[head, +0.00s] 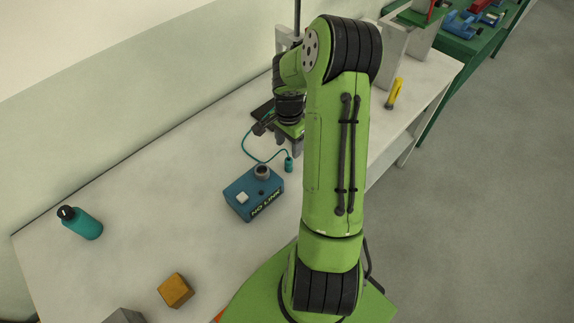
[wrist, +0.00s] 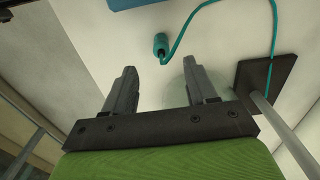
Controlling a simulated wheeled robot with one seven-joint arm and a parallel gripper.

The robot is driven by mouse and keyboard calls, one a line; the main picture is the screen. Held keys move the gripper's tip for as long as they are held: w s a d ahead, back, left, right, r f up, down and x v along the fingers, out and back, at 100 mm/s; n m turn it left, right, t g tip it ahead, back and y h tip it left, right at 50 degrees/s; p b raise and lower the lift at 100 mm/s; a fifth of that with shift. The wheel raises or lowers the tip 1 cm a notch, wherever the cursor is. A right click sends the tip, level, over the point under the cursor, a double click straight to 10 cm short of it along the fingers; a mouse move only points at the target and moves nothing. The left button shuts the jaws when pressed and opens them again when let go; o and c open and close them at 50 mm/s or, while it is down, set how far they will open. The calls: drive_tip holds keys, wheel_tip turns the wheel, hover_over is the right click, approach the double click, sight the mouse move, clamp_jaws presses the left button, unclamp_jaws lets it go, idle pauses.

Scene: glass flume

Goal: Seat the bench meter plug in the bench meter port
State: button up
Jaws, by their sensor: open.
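The bench meter plug (head: 288,165) is a small teal cylinder on the white bench, on the end of a teal cable. It also shows in the wrist view (wrist: 160,44), beyond my fingertips and roughly between their lines. My gripper (wrist: 159,66) is open and empty, apart from the plug. In the head view my arm partly hides it. The blue meter box (head: 250,196) stands nearer than the plug, with a display reading "NO LINK". A round grey collar, apparently the bench meter port (head: 262,171), is on its top, with nothing seated in it.
The teal cable (head: 257,158) loops back to a dark stand base (wrist: 266,74) with an upright rod. A teal bottle (head: 80,222) and an orange block (head: 175,290) are on the bench's left part.

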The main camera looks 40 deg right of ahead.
sight(289, 159)
wheel_tip(289, 159, down, 8)
drive_tip(key=shift+w+d+f, duration=0.15)
drive_tip(key=shift+f, duration=0.1)
clamp_jaws()
drive_tip(key=shift+r, duration=0.1)
